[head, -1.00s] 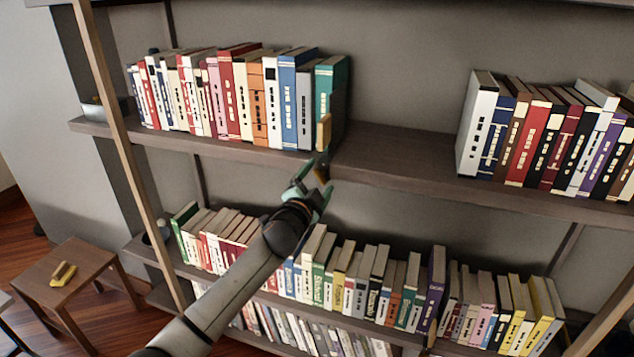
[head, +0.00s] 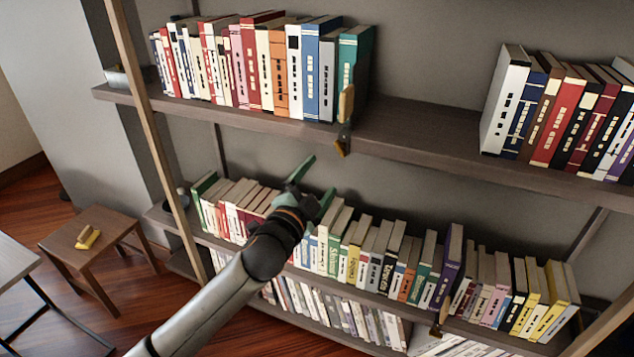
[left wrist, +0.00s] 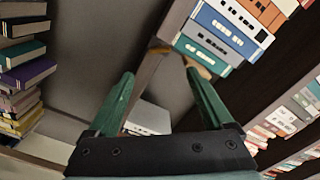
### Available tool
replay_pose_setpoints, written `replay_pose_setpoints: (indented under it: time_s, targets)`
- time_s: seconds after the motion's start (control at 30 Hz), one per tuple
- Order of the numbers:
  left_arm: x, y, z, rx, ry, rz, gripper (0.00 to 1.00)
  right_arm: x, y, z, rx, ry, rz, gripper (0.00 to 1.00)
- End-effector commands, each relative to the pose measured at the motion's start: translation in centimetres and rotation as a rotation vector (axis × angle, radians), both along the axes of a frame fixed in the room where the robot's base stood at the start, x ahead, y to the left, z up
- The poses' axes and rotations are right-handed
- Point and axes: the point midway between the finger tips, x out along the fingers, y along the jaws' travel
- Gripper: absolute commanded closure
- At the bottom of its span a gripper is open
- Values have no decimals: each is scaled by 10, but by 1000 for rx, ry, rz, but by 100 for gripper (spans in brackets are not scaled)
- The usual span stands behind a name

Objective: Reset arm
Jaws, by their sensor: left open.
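My left gripper (head: 315,182) is open and empty in the head view, in front of the bookshelf below the edge of the upper shelf (head: 420,125). Its two green fingers are spread apart; they also show in the left wrist view (left wrist: 160,95) with nothing between them. My left arm reaches up from the bottom of the head view. My right gripper is not in view.
Upright books (head: 265,70) fill the upper shelf's left part, ending with a teal book (head: 353,60). A tan-handled object (head: 345,115) is at the shelf edge there. More books (head: 545,110) stand at right. Books (head: 400,270) line the lower shelf. A stool (head: 95,235) bears a yellow-handled brush (head: 88,237).

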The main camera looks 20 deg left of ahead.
Motion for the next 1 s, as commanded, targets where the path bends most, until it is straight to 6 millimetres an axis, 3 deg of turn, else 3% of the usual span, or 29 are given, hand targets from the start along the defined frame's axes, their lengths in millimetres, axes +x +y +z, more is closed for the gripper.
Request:
replay_pose_setpoints:
  time_s: [0.53,0.63,0.73,0.83,1.0]
  targets:
    - [-5,0,0,1,-1,1,15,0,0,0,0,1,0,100]
    - [-7,-1,-8,-12,17,-3,15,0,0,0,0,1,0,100]
    - [-18,-5,-38,-66,79,-16,15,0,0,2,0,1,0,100]
    - [-43,-13,-91,-170,193,-29,15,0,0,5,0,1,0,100]
    - [-113,-26,-189,-406,421,-16,15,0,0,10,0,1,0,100]
